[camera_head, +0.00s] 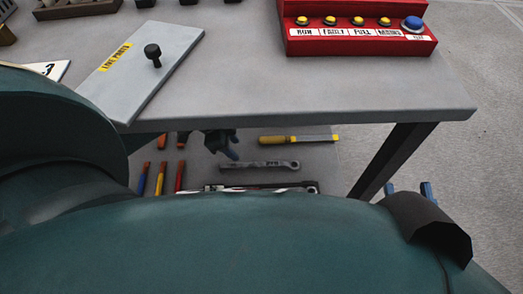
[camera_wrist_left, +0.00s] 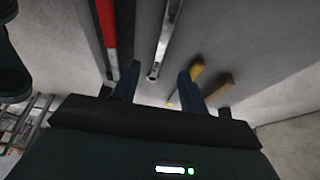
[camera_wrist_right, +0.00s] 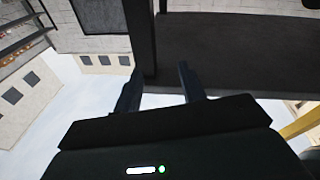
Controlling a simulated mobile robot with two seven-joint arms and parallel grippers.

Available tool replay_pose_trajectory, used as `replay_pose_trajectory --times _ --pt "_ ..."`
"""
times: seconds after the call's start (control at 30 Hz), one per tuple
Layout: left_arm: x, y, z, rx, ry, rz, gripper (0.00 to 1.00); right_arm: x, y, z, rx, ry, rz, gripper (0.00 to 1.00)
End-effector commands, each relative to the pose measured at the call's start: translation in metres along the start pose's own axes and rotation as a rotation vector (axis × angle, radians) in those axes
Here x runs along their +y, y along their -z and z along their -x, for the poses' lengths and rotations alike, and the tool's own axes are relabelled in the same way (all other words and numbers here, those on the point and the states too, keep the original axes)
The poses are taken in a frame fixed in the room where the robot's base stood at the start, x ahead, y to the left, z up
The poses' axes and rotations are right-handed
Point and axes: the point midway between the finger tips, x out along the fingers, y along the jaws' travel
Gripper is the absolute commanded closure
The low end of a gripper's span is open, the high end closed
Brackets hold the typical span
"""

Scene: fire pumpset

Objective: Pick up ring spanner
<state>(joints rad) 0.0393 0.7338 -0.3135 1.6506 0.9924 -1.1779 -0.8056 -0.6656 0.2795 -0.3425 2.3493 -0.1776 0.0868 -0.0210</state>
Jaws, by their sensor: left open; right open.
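A grey metal spanner (camera_head: 260,166) lies on the low shelf under the table, with a ring visible at its right end. My left gripper (camera_head: 229,152) is by the shelf, partly hidden under the table edge, near the spanner's left end. In the left wrist view my left gripper (camera_wrist_left: 158,84) is open and empty. A long metal tool (camera_wrist_left: 166,38) shows beyond and between its fingers, apart from them; I cannot tell for sure that it is the same spanner. My right gripper (camera_head: 408,190) is open and empty, right of the table leg.
Below the spanner lies another long dark-and-silver tool (camera_head: 262,187), partly hidden by my body. A yellow-handled flat tool (camera_head: 298,138) lies above it, and several coloured-handled tools (camera_head: 162,178) lie left. The tabletop (camera_head: 330,85) overhangs the shelf. A dark table leg (camera_head: 392,158) stands right.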

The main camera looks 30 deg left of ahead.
Motion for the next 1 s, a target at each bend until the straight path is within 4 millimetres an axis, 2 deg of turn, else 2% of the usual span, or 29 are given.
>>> replay_pose_trajectory --times 0.03,0.1,0.3,0.57,0.77,0.87,1.0 --pt "0.001 -0.001 -0.014 0.001 -0.002 0.002 0.56 -0.001 -0.004 0.000 0.008 0.001 -0.010 0.59" --pt "0.001 -0.001 -0.029 0.002 -0.003 0.002 0.56 -0.002 -0.004 -0.002 0.018 0.002 -0.025 0.59" --pt "0.000 -0.001 -0.061 0.002 -0.001 0.002 0.56 -0.004 -0.004 -0.004 0.040 0.007 -0.068 0.59" --pt "-0.001 -0.001 -0.075 0.001 0.001 0.001 0.56 -0.005 -0.004 -0.005 0.050 0.011 -0.090 0.59" --pt "-0.006 -0.005 -0.105 0.002 0.000 0.003 0.56 -0.009 -0.013 -0.004 0.069 0.018 -0.141 0.59" --pt "-0.007 -0.004 -0.117 0.001 0.001 0.002 0.56 -0.005 0.004 -0.010 0.139 0.030 -0.114 0.59" --pt "-0.007 -0.003 -0.120 0.000 0.002 0.001 0.56 -0.003 0.009 -0.012 0.159 0.030 -0.105 0.59"
